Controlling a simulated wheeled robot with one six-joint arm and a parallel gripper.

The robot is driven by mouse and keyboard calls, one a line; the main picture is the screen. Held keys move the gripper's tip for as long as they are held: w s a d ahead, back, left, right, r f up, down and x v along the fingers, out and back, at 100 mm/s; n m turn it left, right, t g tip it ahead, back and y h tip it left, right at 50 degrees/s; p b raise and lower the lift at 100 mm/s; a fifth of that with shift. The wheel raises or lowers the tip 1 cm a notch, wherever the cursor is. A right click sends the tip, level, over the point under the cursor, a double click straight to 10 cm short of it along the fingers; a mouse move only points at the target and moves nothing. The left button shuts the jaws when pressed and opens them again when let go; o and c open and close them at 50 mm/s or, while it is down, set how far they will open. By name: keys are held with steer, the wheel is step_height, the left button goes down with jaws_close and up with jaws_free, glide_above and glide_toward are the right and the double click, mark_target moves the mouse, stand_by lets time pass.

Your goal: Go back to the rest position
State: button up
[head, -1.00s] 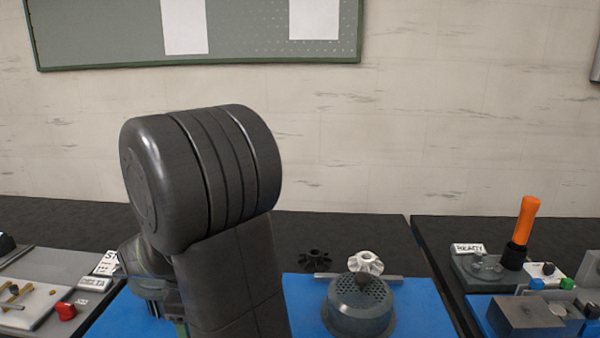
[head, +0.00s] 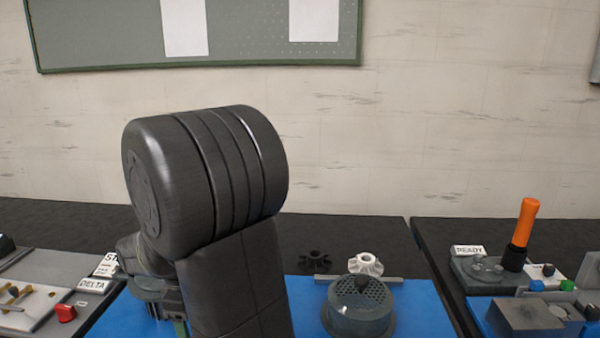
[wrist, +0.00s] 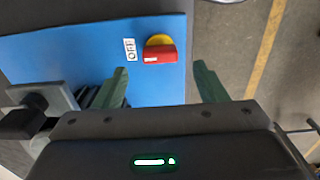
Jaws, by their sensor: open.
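My gripper (wrist: 160,88) shows in the wrist view with its two green fingers spread apart and nothing between them. It is open above the front edge of a blue mat (wrist: 60,58). A red switch knob on a yellow base (wrist: 160,52) with an OFF label (wrist: 130,50) lies just beyond the fingers. In the head view my arm covers the left part of the blue mat (head: 418,312), and the fingertips are hidden there.
A round grey perforated housing (head: 358,308), a white sprocket-like wheel (head: 366,264) and a black one (head: 315,260) sit on the right side. An orange handle (head: 526,222) stands upright further right. A red knob (head: 65,313) is at left. Floor shows beyond the table edge.

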step_height(320, 180, down, 4)
steer(key=shift+r, duration=0.1)
steer(key=shift+f, duration=0.35)
steer(key=m, duration=0.8)
steer(key=shift+m, duration=0.4)
steer(key=m, duration=0.4)
steer(key=shift+m+b, duration=0.4)
steer(key=shift+m, duration=2.2)
